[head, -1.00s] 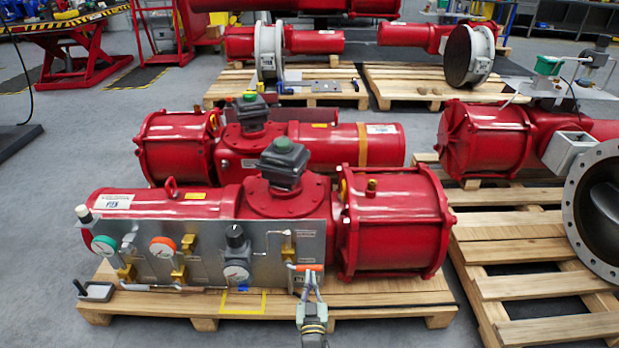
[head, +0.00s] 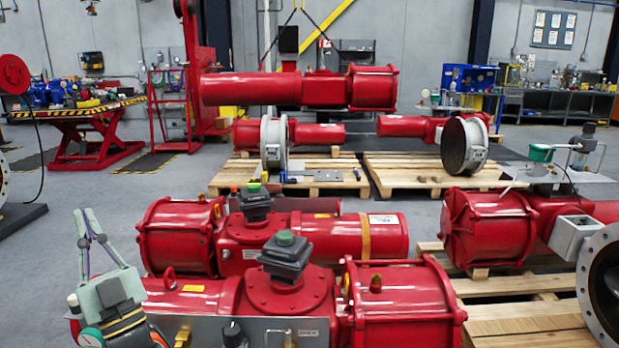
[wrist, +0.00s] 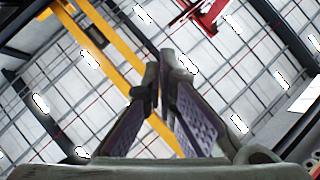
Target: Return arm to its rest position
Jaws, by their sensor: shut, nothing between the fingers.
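My gripper (head: 88,226) stands at the lower left of the head view, its fingers pointing up. The fingers lean together and hold nothing. In the wrist view my gripper (wrist: 158,78) shows its fingers meeting near the tips, with the ceiling behind. In the head view my gripper is in front of the left end of the near red valve actuator (head: 280,296), and hides part of it and its panel. I cannot tell the gap between them.
A second red actuator (head: 330,236) lies behind the near one. Another red actuator (head: 488,228) sits on a wooden pallet (head: 520,325) at right. A red actuator (head: 300,91) hangs from slings at the back. Grey floor (head: 60,250) is open at left.

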